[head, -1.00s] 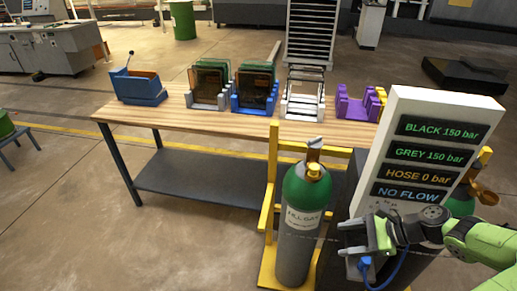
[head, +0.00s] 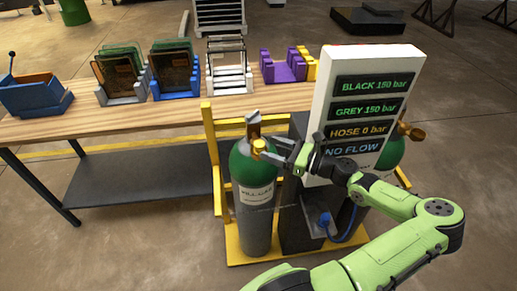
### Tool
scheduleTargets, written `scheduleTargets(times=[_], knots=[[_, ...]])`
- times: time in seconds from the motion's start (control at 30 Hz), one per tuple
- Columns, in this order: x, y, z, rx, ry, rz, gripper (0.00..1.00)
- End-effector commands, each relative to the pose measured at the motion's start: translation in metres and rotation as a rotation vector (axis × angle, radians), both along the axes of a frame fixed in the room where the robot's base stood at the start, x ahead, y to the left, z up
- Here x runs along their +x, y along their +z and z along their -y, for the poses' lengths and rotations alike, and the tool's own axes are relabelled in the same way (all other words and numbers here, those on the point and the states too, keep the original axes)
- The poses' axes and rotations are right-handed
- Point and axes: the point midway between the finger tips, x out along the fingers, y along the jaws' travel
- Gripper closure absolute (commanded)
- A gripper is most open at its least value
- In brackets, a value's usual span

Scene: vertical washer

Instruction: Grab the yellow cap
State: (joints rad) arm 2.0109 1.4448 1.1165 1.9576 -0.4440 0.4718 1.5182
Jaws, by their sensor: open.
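A yellow cap (head: 259,147) sits on the valve at the top of the front green-and-grey gas cylinder (head: 254,195), which stands upright. My gripper (head: 271,149) is open, its fingers pointing left at the cap from its right side. The fingertips are very close to the cap or overlap it in this view; I cannot tell whether they touch it.
A white display panel (head: 372,95) stands just behind my gripper. A blue connector with a hose (head: 325,219) hangs below it. A yellow frame (head: 218,170) surrounds the cylinders. A wooden table (head: 130,118) with coloured racks stands behind.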

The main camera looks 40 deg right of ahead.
Motion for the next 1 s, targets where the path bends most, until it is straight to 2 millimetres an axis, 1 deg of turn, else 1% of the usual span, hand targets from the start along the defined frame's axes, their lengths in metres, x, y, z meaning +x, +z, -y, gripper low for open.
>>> scheduleTargets(times=[0.1,0.23,0.33,0.47,0.5,0.83,0.87,1.0], knots=[[0.021,0.002,-0.011,0.001,0.007,0.002,0.37],[0.04,0.002,-0.018,-0.001,0.004,0.001,0.37],[0.045,0.002,-0.02,-0.001,0.002,0.0,0.37],[0.045,0.002,-0.019,-0.002,0.001,0.0,0.37],[0.045,0.002,-0.019,-0.002,0.001,0.0,0.38],[0.044,0.002,-0.019,-0.002,0.002,0.0,0.89],[0.044,0.002,-0.019,-0.002,0.002,0.0,0.91],[0.044,0.002,-0.019,-0.002,0.002,0.0,0.91]])
